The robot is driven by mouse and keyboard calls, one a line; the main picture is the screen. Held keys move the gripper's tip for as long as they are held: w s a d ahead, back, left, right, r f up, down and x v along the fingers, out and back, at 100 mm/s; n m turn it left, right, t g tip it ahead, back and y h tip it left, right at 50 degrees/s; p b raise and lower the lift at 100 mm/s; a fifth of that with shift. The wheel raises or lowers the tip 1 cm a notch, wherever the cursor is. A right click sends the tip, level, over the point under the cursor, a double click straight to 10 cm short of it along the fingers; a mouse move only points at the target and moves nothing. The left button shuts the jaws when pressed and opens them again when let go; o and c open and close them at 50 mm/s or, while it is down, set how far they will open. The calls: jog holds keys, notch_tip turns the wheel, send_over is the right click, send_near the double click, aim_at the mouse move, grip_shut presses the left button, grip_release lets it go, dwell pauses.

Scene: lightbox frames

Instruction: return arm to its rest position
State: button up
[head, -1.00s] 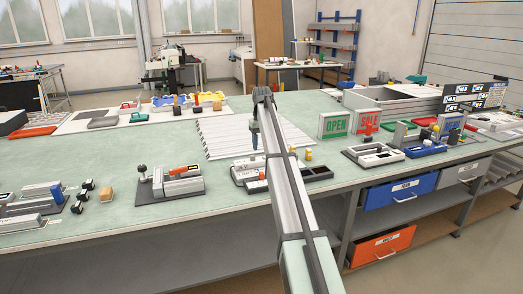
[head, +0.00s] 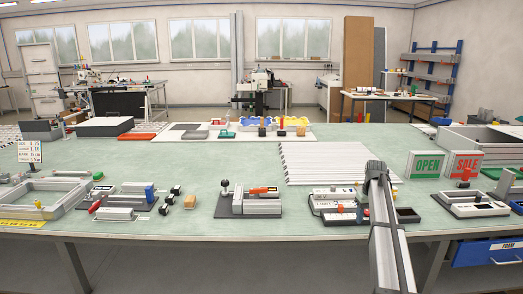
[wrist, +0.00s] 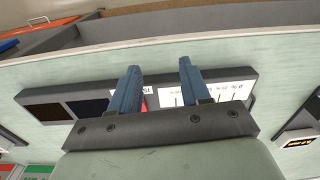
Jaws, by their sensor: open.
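My arm (head: 386,240) reaches out over the green bench from the lower right of the head view. Beyond the fingers lies a dark tray (wrist: 52,95) with dark recesses and white printed panels. I cannot tell the height of the fingers above it.
The bench's front edge (wrist: 200,38) crosses the wrist view, with an orange drawer (wrist: 40,27) beyond it. In the head view, a fixture with a clamp (head: 250,203) stands left of the arm. OPEN (head: 427,165) and SALE (head: 466,164) signs stand to its right.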

jog(key=s+d+f, duration=0.2)
jog(key=s+f, duration=0.3)
jog(key=s+a+f+g, duration=0.1)
jog(key=s+a+f, duration=0.55)
jog(key=f, duration=0.45)
jog(key=s+a+f+g, duration=0.1)
jog(key=s+a+f, duration=0.5)
jog(key=f, duration=0.4)
jog(key=s+a+f+g, duration=0.1)
jog(key=s+a+f, duration=0.3)
jog(key=s+f, duration=0.55)
jog(key=s+a+f+g, duration=0.1)
jog(key=s+a+f, duration=0.2)
jog(key=s, duration=0.8)
jog(key=s+a+f+g, duration=0.1)
jog(key=s+a+f, duration=0.2)
jog(key=s+f, duration=0.4)
jog(key=s+a+f+g, duration=0.2)
jog(key=s+f, duration=0.3)
jog(key=s, duration=1.1)
jog(key=shift+s+a+m, duration=0.15)
jog(key=shift+a+m, duration=0.25)
jog(key=shift+a, duration=0.45)
